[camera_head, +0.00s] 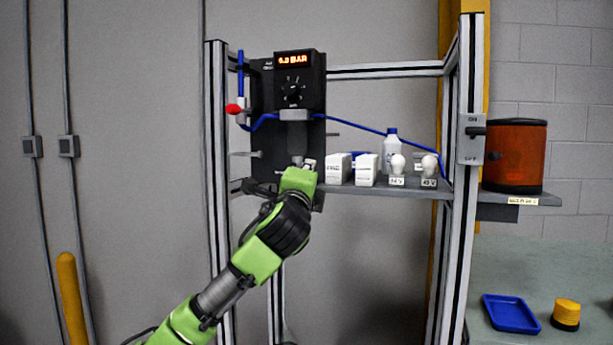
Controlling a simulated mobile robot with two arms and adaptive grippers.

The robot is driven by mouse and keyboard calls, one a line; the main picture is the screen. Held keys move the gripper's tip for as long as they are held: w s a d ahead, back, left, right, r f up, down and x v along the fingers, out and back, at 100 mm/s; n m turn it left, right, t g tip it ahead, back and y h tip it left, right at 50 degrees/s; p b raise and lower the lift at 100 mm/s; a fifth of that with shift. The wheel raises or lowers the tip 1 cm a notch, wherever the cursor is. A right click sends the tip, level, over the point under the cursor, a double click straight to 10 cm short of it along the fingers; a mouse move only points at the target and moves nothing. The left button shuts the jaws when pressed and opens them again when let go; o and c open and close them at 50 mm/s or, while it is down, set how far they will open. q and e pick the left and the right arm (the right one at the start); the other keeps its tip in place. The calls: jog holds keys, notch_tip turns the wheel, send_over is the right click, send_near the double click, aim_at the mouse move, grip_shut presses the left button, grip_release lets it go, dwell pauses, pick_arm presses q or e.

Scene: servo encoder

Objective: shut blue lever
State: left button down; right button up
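A black panel (265,151) on the frame carries a black unit with a red lit display (294,59) reading about 6.0 BAR and a dial below it. Blue tubing (262,121) runs from a valve with a red handle (234,109) at the panel's left. I cannot clearly pick out a blue lever; a vertical blue piece (240,62) stands above the red handle and may be tubing. My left gripper (308,163) is at the panel's lower right, below a grey cylinder (294,130). Its fingers are too small to tell open from shut. My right gripper is not in view.
A shelf (400,189) right of the gripper holds white boxes (339,168), a bottle (391,150) and two bulbs (398,164). A switch box (471,138) is on the right post, beside an orange container (515,155). A blue tray (510,313) lies lower right.

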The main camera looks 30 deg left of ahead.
pick_arm(q)
jog(key=shift+r+n+g+y, duration=0.15)
jog(key=shift+r+n+g, duration=0.15)
jog(key=shift+n, duration=0.5)
jog(key=shift+r+n+g+y, duration=0.15)
jog(key=shift+r+n+g, duration=0.1)
jog(key=shift+n, duration=0.55)
jog(key=c, duration=2)
grip_release()
jog(key=shift+s+d+f, duration=0.15)
jog(key=shift+s+d, duration=0.15)
jog(key=shift+s, duration=0.2)
jog(key=v, duration=1.1)
